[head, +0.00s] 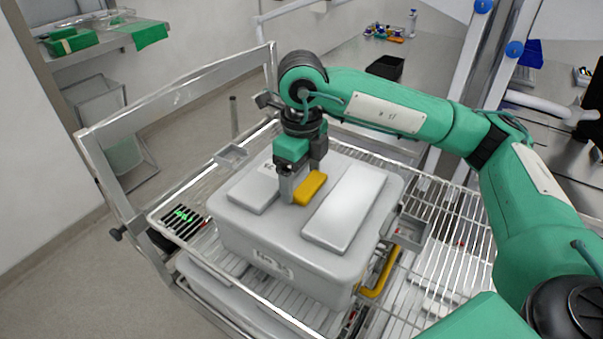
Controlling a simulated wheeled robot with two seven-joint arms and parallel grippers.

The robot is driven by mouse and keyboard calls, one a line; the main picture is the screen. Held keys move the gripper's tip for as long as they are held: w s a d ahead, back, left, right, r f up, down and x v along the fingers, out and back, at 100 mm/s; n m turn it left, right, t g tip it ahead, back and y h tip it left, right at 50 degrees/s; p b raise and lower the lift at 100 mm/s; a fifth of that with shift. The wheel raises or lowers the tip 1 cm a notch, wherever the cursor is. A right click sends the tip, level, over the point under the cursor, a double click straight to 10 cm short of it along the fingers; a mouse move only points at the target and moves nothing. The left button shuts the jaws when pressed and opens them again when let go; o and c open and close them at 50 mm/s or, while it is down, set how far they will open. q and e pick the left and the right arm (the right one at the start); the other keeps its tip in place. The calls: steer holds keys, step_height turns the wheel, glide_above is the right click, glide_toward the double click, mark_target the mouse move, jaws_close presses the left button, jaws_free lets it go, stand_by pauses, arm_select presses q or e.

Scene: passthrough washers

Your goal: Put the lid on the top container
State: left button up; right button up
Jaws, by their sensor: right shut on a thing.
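The top container (265,262) is a light grey box with a label on its front, standing on the wire rack. The grey lid (285,222), with two raised pale panels and a yellow handle (311,188) in the middle, lies over its top. I cannot tell whether it is fully seated. My right gripper (299,192) reaches down from above and is shut on the yellow handle, which the fingers partly hide. My left gripper is not in view.
A lower container (215,285) shows below the top one. The metal frame (180,90) rises behind and left of the rack (430,215). A yellow side handle (382,272) is at the right. Open floor lies to the left; a counter with small items stands at the back.

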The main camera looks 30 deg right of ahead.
steer(key=shift+f+b, duration=0.9)
steer(key=shift+b, duration=0.15)
stand_by(1.0)
stand_by(0.4)
steer(key=o, duration=1.5)
steer(key=shift+s, duration=0.1)
steer(key=shift+c, duration=0.2)
steer(key=shift+r+p, duration=1.4)
steer(key=shift+r, duration=2.05)
